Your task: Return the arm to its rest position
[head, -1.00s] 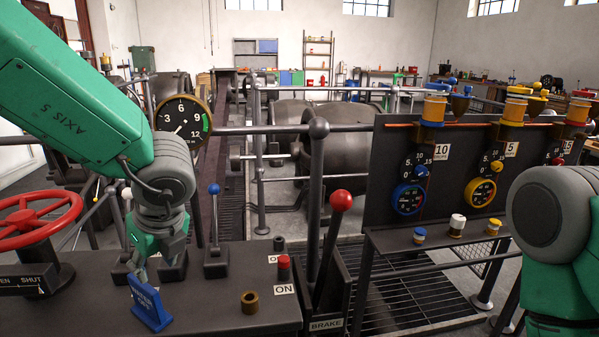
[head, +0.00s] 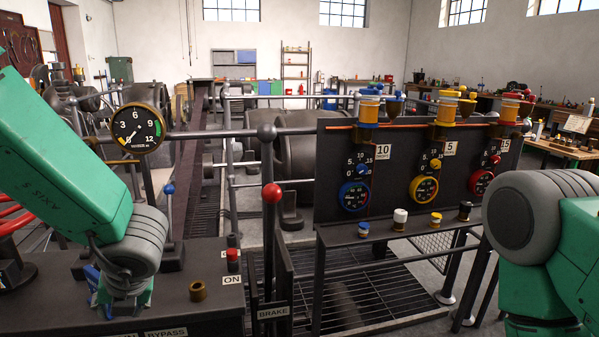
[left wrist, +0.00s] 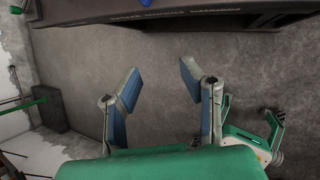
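My left arm, green with a grey wrist, comes in from the left in the head view. Its gripper (head: 125,305) is low, in front of the dark control desk (head: 215,270), mostly hidden by the wrist. In the left wrist view the left gripper (left wrist: 158,82) is open, with blue pads apart and only grey floor between them. My right arm (head: 545,230) is at the right edge; its hand is out of the head view. A second green gripper (left wrist: 252,125), seemingly my right one, shows at the right of the wrist view with its fingers apart.
The desk edge (left wrist: 190,14) crosses the top of the wrist view. Open floor shows below the left gripper.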

